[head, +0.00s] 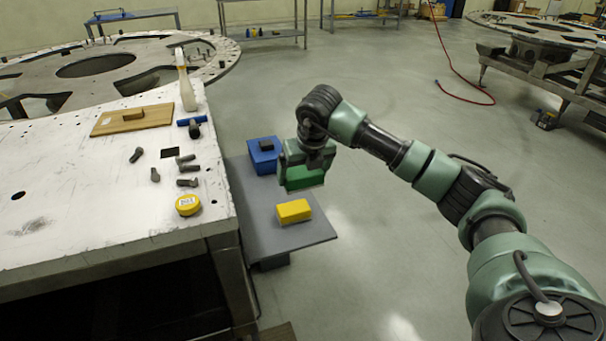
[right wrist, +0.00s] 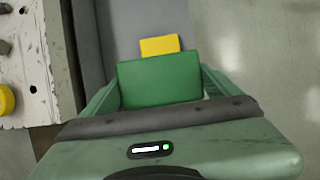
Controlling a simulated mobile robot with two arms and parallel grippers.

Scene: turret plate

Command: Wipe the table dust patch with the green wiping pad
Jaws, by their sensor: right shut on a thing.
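My right gripper (head: 303,172) is shut on the green wiping pad (head: 305,179). It holds the pad above the grey side shelf, between the blue box and the yellow block. In the right wrist view the pad (right wrist: 160,80) sits between the two fingers of the gripper (right wrist: 160,88). The dust patch (head: 33,226) is a dark smudge on the white table (head: 90,215), near the table's left front. The pad is well to the right of the patch and off the table. My left gripper is not in view.
A yellow block (head: 293,211) and a blue box (head: 264,155) are on the grey shelf (head: 262,232). On the table are several dark bolts (head: 187,170), a yellow tape measure (head: 188,204), a blue-handled tool (head: 193,123), a wooden board (head: 132,119) and a spray bottle (head: 186,85).

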